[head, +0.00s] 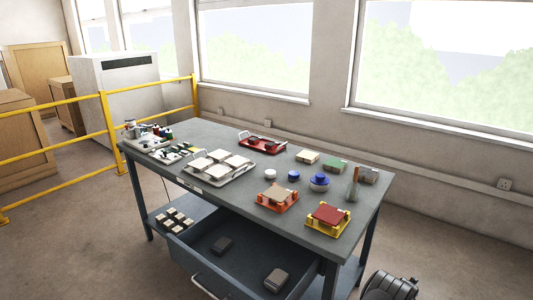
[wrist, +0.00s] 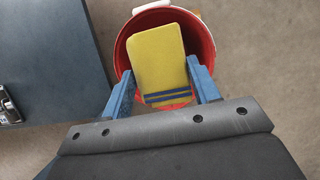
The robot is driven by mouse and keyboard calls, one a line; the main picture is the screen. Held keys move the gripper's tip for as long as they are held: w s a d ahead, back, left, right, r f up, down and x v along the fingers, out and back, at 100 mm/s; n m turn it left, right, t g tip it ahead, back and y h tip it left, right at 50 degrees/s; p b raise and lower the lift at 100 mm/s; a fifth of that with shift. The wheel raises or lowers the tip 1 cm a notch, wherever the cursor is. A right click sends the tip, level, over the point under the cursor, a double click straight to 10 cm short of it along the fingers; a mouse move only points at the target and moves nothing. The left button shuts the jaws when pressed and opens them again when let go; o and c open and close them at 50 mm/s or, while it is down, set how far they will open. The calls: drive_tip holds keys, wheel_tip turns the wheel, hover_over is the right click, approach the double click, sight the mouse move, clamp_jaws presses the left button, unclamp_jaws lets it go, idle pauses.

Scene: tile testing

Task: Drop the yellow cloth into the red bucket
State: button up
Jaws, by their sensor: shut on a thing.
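The yellow cloth (wrist: 158,58), with dark blue stripes near its lower end, lies between the blue fingers of my gripper (wrist: 160,72) in the wrist view. My gripper is shut on it. The red bucket (wrist: 202,40) is behind the cloth in this view, with its round rim around most of it. The cloth covers most of the bucket's inside, and its height above the bucket is hard to judge. The head view shows neither the cloth nor the bucket.
A grey workbench (head: 225,210) holds trays of tiles, a red tray (head: 262,146), orange (head: 278,200) and yellow (head: 328,217) stands and small containers. Its drawer (head: 225,262) is open. A dark blue surface (wrist: 50,60) lies left of the bucket, with bare floor (wrist: 265,60) to the right.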

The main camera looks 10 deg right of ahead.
wheel_tip(320, 180, down, 6)
idle(0.6)
drive_tip(key=shift+f, duration=0.1)
drive_tip(key=o, duration=1)
drive_tip(key=shift+o, duration=0.2)
drive_tip(key=shift+v, duration=1)
drive_tip(key=v, duration=1.5)
drive_tip(key=shift+a, duration=0.2)
drive_tip(key=shift+s, duration=0.1)
drive_tip(key=shift+x, duration=7.45)
drive_tip(key=shift+d, duration=0.15)
